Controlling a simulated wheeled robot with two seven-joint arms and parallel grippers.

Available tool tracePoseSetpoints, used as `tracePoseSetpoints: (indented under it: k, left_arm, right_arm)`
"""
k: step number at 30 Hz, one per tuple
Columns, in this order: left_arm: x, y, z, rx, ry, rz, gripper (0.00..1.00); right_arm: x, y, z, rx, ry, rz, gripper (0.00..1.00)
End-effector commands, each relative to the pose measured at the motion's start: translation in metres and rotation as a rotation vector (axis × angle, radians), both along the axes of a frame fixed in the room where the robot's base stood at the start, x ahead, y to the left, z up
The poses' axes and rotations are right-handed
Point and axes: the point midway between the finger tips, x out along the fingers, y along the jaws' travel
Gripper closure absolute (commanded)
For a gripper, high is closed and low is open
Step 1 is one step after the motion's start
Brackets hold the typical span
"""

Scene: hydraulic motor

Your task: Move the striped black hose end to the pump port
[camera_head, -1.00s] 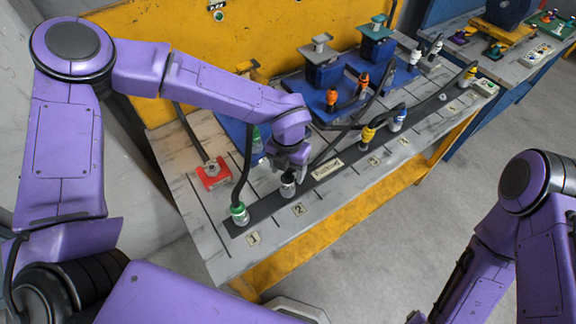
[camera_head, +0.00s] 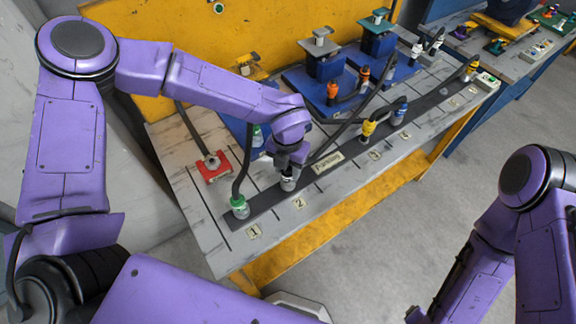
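My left gripper (camera_head: 288,170) points down over a hose end (camera_head: 288,183) at the place marked 2 on the dark strip. The hose end looks pale and dark, and the gripper hides its upper part. The fingers are too small and covered to tell whether they are shut on it. A black hose runs up and right from behind the gripper. I cannot make out stripes clearly. The red block with a metal fitting (camera_head: 213,166) lies left of the gripper, and blue pump-like units (camera_head: 323,66) stand behind; which holds the pump port is unclear. My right gripper is out of view.
A green-ringed hose end (camera_head: 239,206) stands at place 1, close to the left gripper. Yellow (camera_head: 368,129), blue (camera_head: 400,112) and orange (camera_head: 333,90) hose ends stand to the right and behind. A yellow wall (camera_head: 250,30) rises behind the table. The table's front edge is clear.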

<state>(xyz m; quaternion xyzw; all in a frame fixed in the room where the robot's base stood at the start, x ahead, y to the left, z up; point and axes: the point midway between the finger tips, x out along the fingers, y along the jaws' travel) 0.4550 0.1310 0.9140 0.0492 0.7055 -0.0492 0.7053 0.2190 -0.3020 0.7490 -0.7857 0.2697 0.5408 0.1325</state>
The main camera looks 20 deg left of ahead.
Motion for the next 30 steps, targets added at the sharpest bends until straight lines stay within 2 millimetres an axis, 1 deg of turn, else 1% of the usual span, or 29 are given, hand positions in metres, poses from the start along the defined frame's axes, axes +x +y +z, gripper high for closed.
tracePoseSetpoints:
  k: [1, 2, 3, 4, 19, 30]
  left_arm:
    - [0.000, 0.000, 0.000, 0.000, 0.000, 0.000, 0.75]
    - [0.000, 0.000, 0.000, 0.000, 0.000, 0.000, 0.85]
    - [0.000, 0.000, 0.000, 0.000, 0.000, 0.000, 0.98]
    - [0.000, 0.000, 0.000, 0.000, 0.000, 0.000, 1.00]
    - [-0.001, 0.000, 0.008, 0.000, 0.002, 0.000, 1.00]
    - [0.000, 0.000, 0.035, 0.000, 0.001, 0.000, 1.00]
  right_arm:
    - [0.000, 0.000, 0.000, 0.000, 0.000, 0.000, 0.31]
    - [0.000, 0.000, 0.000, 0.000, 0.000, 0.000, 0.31]
    - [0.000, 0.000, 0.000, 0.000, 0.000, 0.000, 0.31]
    - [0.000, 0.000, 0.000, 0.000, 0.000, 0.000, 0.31]
    - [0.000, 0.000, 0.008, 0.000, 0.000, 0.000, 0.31]
    - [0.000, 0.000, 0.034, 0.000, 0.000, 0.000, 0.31]
